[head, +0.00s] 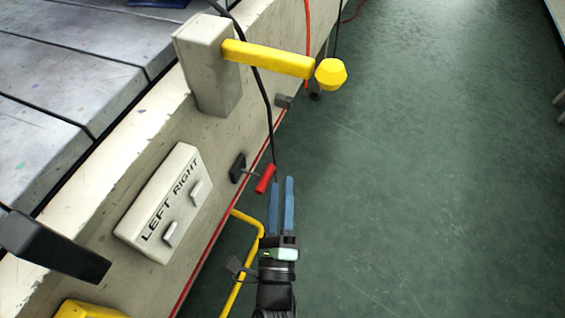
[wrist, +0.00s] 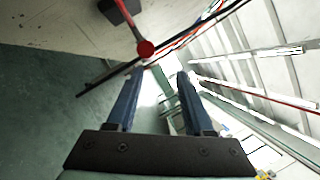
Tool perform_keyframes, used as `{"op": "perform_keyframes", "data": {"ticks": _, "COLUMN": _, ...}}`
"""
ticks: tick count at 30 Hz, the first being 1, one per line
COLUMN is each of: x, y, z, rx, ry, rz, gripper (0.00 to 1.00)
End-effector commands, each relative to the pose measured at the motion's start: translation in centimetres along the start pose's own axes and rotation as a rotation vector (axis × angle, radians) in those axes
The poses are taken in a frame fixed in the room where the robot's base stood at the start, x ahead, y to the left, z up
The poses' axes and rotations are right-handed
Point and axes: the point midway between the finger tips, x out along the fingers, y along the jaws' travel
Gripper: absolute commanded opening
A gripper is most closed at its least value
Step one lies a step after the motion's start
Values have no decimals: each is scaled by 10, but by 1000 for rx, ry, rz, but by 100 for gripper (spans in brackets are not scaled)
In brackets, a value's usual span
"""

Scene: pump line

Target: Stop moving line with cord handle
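A short red handle (head: 265,179) is at the lower end of a black cord (head: 267,105), beside the cream side panel. A thin rod links it to a dark bracket (head: 237,168) on the panel. In the wrist view the red handle (wrist: 146,48) shows end-on, just beyond the left finger, with the dark cord (wrist: 105,80) crossing close to the fingertips. My gripper (head: 282,181) has two blue fingers apart with a clear gap. In the wrist view my gripper (wrist: 163,74) is empty between the fingers. The handle is beside the fingertips; whether they touch cannot be told.
A white box (head: 160,205) marked LEFT RIGHT with two switches is on the panel. A bent yellow bar (head: 248,255) is left of my gripper. The green floor (head: 430,180) to the right is clear.

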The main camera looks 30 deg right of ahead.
Motion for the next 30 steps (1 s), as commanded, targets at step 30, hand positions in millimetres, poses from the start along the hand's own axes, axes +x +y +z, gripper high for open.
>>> {"op": "perform_keyframes", "data": {"ticks": 30, "x": -72, "y": 1, "z": -1, "rx": 0, "ry": 1, "rz": 2, "gripper": 52}}
